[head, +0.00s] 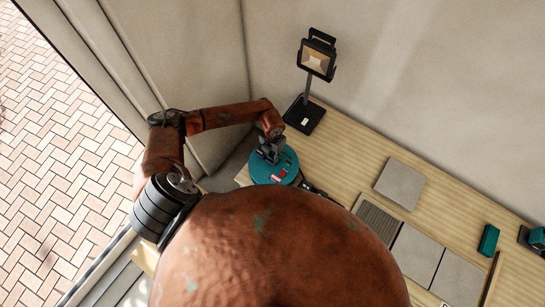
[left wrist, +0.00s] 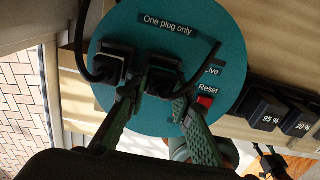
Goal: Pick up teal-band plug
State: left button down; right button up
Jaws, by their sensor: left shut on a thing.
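A round teal board (head: 266,176) lies at the back left of the bench, below the lamp. In the left wrist view the board (left wrist: 230,50) reads "One plug only", "Reset" and a partly covered "Live", with a red button (left wrist: 204,102). Two black plugs with cables are at it: a left one (left wrist: 106,65) and a middle one (left wrist: 165,68). My left gripper (left wrist: 158,98) is shut on the middle plug, at the board; it also shows in the head view (head: 269,152). I cannot make out a teal band on either plug. My right gripper is not in view.
Black blocks marked "95 %" (left wrist: 262,108) and "20 %" (left wrist: 300,121) sit beside the board. A work lamp (head: 317,58) stands behind it. A loose grey tile (head: 400,183), a ridged panel (head: 377,226), laid tiles (head: 418,252) and a teal block (head: 488,240) are to the right.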

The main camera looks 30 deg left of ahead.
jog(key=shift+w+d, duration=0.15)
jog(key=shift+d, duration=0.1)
pick_arm(q)
jog(key=shift+r, duration=0.15)
jog(key=shift+r, duration=0.2)
notch_tip(320, 180, up, 2)
jog(key=shift+w+r+b, duration=0.1)
jog(key=shift+b, duration=0.75)
jog(key=s+d+r, duration=0.3)
jog(key=s+r, duration=0.3)
jog(key=r, duration=0.2)
jog(key=s+d+r, duration=0.3)
jog(key=s+r, duration=0.3)
jog(key=r, duration=0.2)
jog(key=shift+s+b, duration=0.4)
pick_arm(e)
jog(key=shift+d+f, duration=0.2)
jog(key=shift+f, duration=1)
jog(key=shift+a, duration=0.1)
